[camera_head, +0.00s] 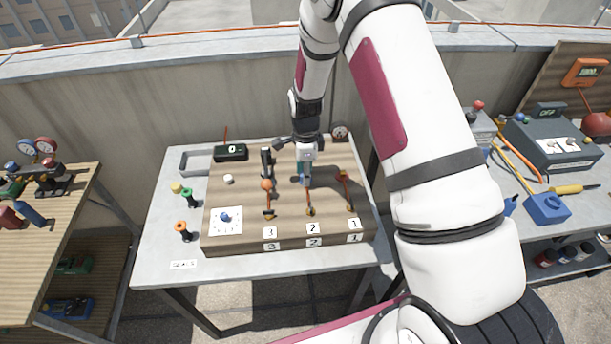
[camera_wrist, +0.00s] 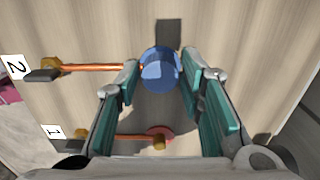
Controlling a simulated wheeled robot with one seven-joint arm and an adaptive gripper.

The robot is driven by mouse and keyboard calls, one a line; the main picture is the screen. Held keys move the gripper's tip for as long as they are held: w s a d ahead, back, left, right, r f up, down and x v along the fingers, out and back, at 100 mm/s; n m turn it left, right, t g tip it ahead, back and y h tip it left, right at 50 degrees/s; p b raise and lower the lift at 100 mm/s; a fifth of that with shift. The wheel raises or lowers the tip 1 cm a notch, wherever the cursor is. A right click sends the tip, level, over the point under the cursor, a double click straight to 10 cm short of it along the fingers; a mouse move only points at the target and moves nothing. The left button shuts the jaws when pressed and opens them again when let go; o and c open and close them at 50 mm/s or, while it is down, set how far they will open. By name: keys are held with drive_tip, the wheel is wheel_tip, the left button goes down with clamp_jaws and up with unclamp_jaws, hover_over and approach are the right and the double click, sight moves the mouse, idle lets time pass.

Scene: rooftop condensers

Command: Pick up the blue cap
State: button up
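The blue cap (camera_wrist: 160,70) sits on the wooden board (camera_head: 235,244) at the end of the copper pipe labelled 2. In the wrist view it lies between the tips of my gripper (camera_wrist: 160,84). The teal-padded fingers stand apart on both sides of the cap, with narrow gaps that make contact hard to judge. In the head view my gripper (camera_head: 305,176) points down over the middle pipe, and it mostly hides the cap there.
A red cap (camera_wrist: 158,132) ends pipe 1; an orange cap (camera_head: 266,184) ends pipe 3. A white dial plate (camera_head: 233,227) with a blue knob lies left on the board. Small green (camera_head: 188,195) and orange-topped (camera_head: 182,229) pieces stand beside the board. A concrete wall (camera_head: 245,95) rises behind.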

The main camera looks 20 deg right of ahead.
drive_tip(key=shift+c, duration=1.3)
drive_tip(key=shift+r, duration=0.15)
